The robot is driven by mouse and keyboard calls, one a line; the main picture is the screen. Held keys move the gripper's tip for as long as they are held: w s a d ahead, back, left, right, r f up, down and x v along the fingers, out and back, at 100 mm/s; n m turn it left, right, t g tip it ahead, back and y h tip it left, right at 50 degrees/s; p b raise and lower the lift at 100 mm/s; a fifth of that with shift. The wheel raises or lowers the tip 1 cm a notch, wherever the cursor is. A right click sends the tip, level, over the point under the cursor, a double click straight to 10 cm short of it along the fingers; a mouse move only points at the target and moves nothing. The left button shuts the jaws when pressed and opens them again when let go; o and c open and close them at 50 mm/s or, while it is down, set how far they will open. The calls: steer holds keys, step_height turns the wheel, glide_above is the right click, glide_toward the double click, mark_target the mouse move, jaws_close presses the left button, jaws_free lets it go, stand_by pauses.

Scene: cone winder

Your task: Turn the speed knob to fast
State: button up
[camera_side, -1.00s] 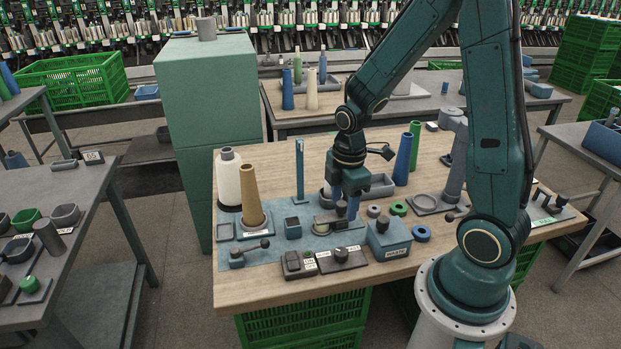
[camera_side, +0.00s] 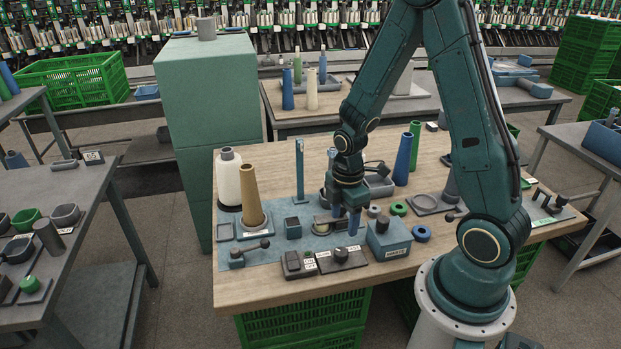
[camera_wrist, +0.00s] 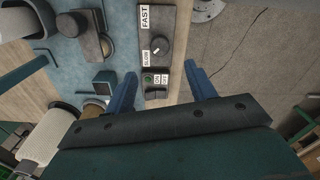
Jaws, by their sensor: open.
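The speed knob (camera_side: 341,253) is a dark round knob on a dark plate at the table's front. It also shows in the wrist view (camera_wrist: 161,48), where a pale mark on it points toward the SLOW label (camera_wrist: 146,58). The FAST label (camera_wrist: 145,16) is at the plate's other end. My gripper (camera_side: 346,222) is open and empty above the blue mat, behind the knob in the side view. In the wrist view my gripper's fingers (camera_wrist: 160,70) are spread, with the plate between them. Neither finger appears to touch the knob.
A switch box with ON and OFF labels (camera_wrist: 157,85) adjoins the knob plate. A blue-grey box (camera_side: 389,240) stands close right of the knob. A tan cone (camera_side: 250,195) and a white cone (camera_side: 228,180) stand at left. Bare wood lies in front.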

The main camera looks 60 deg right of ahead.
mark_target(341, 251)
steer(key=shift+f, duration=5.35)
steer(key=shift+c, duration=0.4)
steer(key=c, duration=0.9)
